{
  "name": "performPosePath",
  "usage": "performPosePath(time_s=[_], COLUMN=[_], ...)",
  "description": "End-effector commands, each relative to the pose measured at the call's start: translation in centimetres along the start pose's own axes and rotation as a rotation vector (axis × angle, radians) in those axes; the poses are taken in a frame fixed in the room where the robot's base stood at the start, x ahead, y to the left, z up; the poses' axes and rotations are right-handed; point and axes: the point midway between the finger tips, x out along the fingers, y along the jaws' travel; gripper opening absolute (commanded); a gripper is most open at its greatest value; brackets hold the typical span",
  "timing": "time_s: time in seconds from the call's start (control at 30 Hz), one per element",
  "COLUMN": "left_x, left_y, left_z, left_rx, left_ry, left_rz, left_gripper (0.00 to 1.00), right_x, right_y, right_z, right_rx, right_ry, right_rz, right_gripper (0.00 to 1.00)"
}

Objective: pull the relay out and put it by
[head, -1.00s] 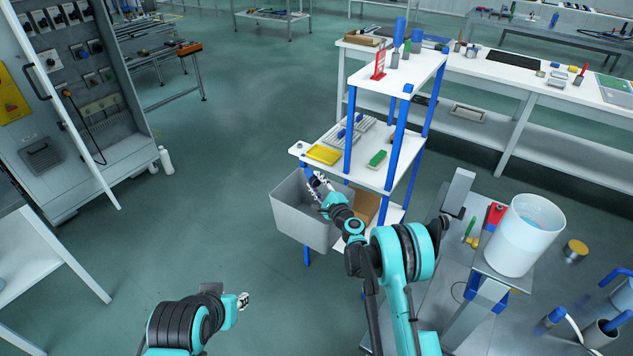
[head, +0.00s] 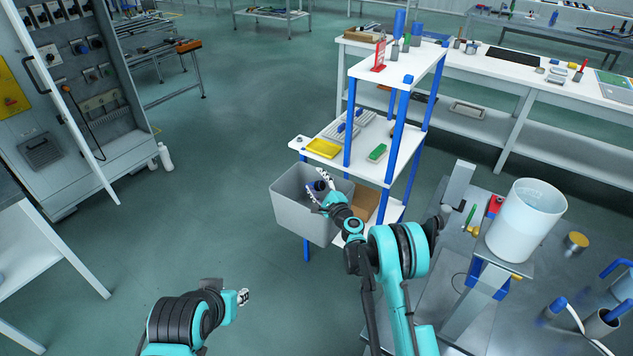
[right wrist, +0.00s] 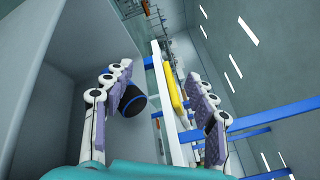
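My right gripper (head: 318,187) is at the mouth of a grey bin (head: 300,218) that hangs at the near side of the shelf rack. Its fingers are spread wide in the right wrist view (right wrist: 158,105). A dark round piece with a blue band, apparently the relay (right wrist: 132,99), shows between the fingers, close to the left one and clear of the right one. It shows as a small dark spot in the head view (head: 320,186). I cannot tell whether it touches the left finger or the bin. My left gripper (head: 243,297) is low and away from everything; its fingers are too small to read.
The rack's middle shelf holds a yellow tray (head: 323,148) and a green block (head: 377,153). Blue posts (head: 397,133) stand close to my right arm. An open panel cabinet (head: 90,95) stands at the left. A white bucket (head: 522,225) stands on the right bench.

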Motion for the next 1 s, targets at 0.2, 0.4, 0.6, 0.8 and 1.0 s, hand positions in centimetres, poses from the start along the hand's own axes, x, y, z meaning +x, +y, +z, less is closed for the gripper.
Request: performPosePath(time_s=[0.2,0.4,0.6,0.8,1.0], left_x=[0.4,0.4,0.3,0.2,0.1], left_y=[0.0,0.0,0.0,0.0,0.0], left_z=[0.3,0.3,0.2,0.1,0.1], left_rx=[0.0,0.0,0.0,0.0,0.0], left_ry=[0.0,0.0,0.0,0.0,0.0], left_rz=[0.0,0.0,0.0,0.0,0.0], left_gripper=[0.32,0.32,0.32,0.32,0.32], right_x=[-0.5,-0.4,-0.5,-0.5,-0.5], right_y=[1.9,0.3,-3.8,-7.3,-8.9], right_z=[-0.1,0.9,3.1,5.0,5.9], right_rx=[-0.005,-0.005,-0.005,-0.006,-0.006], right_ry=[-0.01,-0.011,-0.009,-0.007,-0.006], right_rz=[0.011,0.01,0.002,-0.004,-0.007], right_gripper=[0.57,0.57,0.57,0.57,0.57])
